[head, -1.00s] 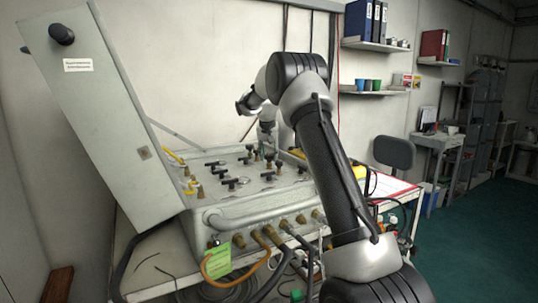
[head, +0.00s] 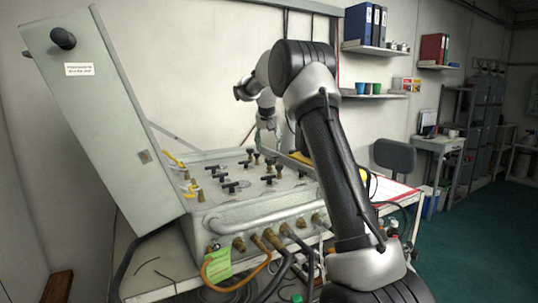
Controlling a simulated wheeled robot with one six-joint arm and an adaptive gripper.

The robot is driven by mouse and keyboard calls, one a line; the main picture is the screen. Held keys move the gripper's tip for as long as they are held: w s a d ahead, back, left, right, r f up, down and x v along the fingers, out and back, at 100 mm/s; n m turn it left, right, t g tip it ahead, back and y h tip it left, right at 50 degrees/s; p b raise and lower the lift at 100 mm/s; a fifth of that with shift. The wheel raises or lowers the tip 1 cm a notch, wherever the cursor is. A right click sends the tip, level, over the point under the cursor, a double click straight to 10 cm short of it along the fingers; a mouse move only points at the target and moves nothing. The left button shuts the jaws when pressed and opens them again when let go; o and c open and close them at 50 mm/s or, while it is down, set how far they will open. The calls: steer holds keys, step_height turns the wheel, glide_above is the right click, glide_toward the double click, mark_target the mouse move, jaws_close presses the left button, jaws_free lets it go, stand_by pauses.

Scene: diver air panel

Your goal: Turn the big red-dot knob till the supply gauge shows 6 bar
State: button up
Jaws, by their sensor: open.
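The grey air panel (head: 262,207) lies on a table, its top set with several black T-handled valves (head: 229,187) and brass fittings. Round gauge faces seem to lie among the handles, but I cannot read them. I cannot make out a knob with a red dot; it may be too small or hidden behind my arm. My gripper (head: 268,133) is small in the head view, pointing down above the far right part of the panel. It is open, with nothing seen between its fingers. I cannot tell whether it touches any handle.
The panel's tall grey lid (head: 105,125) stands open at the left. Hoses and a green tag (head: 217,263) hang at the front. My arm covers the panel's right side. A red-edged paper (head: 392,190) lies at right, and a chair (head: 395,154) stands beyond.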

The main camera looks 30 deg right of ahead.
steer(key=v, duration=0.5)
steer(key=shift+s+f, duration=0.1)
stand_by(0.3)
